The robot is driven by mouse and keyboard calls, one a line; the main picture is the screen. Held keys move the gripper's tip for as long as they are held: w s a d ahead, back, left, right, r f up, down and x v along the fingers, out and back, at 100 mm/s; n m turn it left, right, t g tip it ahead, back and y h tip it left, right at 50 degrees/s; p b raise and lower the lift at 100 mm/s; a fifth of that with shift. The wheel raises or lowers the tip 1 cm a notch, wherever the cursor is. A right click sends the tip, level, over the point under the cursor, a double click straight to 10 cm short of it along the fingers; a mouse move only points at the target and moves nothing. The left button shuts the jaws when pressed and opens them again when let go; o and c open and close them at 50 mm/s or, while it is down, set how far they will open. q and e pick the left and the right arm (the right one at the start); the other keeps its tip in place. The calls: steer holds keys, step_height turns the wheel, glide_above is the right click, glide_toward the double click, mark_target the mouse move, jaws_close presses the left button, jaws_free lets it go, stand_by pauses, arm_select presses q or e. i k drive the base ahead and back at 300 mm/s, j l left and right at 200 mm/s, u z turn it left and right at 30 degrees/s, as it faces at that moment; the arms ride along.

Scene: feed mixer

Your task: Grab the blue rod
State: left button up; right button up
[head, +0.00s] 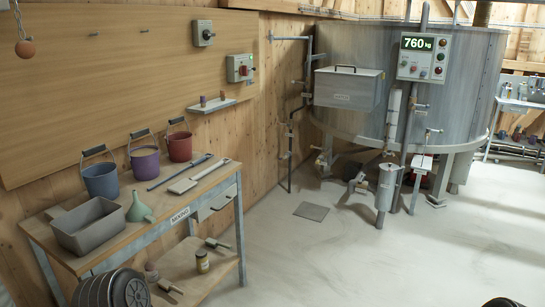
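The blue rod (180,172) lies on the wooden top of the workbench (160,205), slanting from near left to far right. It is thin and dark blue, and it lies apart from a pale flat paddle-like tool (186,184) on its near right side. The purple bucket (145,163) and the red bucket (180,147) stand close to it on the wall side. Nothing covers the rod. Neither of my grippers shows in the head view.
A lower shelf (195,268) holds jars and a brush. The big metal mixer tank (440,110) stands at the back. Floor right of the bench is clear.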

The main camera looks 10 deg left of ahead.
mark_target(203, 158)
steer(key=i+j, duration=0.15)
steer(key=i, duration=0.3)
steer(key=i+j, duration=0.15)
steer(key=i, duration=0.3)
steer(key=i+j+z, duration=0.1)
steer(key=i, duration=0.3)
steer(key=i+j, duration=0.25)
steer(key=i, duration=0.2)
steer(key=i+j, duration=0.2)
steer(key=i, duration=0.25)
steer(key=l+z, duration=0.05)
